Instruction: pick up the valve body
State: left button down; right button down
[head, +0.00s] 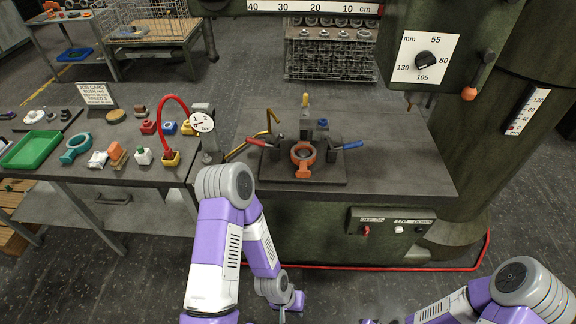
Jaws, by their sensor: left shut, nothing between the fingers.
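An orange casting with a round ring opening (304,154), which looks like a valve body, sits in a fixture on the machine table, between a red-handled and a blue-handled clamp. A teal ring-shaped casting (75,148) of similar form lies on the left bench. I cannot tell for sure which of them is the valve body. My left gripper (284,314) points down at the bottom edge of the head view, shut and empty, well below and apart from both castings. My right gripper is at most a dark sliver at the bottom edge; its fingers cannot be made out.
The left bench holds a green tray (33,149), a sign (96,95), several small coloured parts and a round dial (202,122) beside a red hoop. The machine table (400,177) is bare right of the fixture. A wire rack (330,52) stands behind.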

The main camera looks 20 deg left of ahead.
aim_at(304, 163)
jog(key=u, duration=0.65)
jog(key=i, duration=0.5)
jog(key=u, duration=3.65)
jog(key=k, duration=0.9)
jog(key=z, duration=1.9)
